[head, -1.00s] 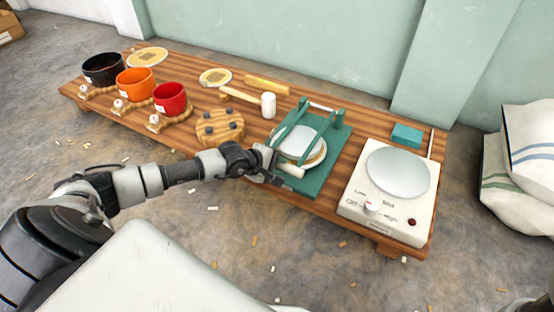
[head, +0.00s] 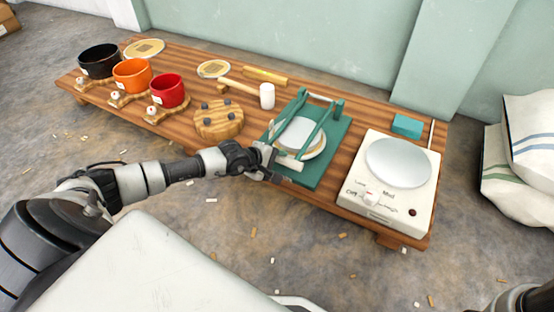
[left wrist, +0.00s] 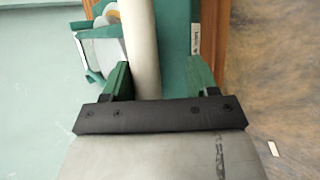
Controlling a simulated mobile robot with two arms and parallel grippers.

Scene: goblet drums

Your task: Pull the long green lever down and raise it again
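The green press (head: 325,168) stands on the wooden bench. Its long green lever (head: 316,131) has two side arms that slant over a pale round plate (head: 300,135), with a pale cross handle (head: 287,162) at the near end. The lever is low, with the handle close above the base. My left gripper (head: 268,163) is at the left end of this handle. In the left wrist view, its two fingers (left wrist: 160,78) are apart on either side of the pale handle (left wrist: 142,45), with a visible gap on the right. My right gripper is out of view.
A white hot plate (head: 385,195) stands right of the press. A white-headed mallet (head: 267,96), a round wooden board with pegs (head: 218,122) and black, orange and red pots stand to the left. White sacks (head: 520,160) lie at right.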

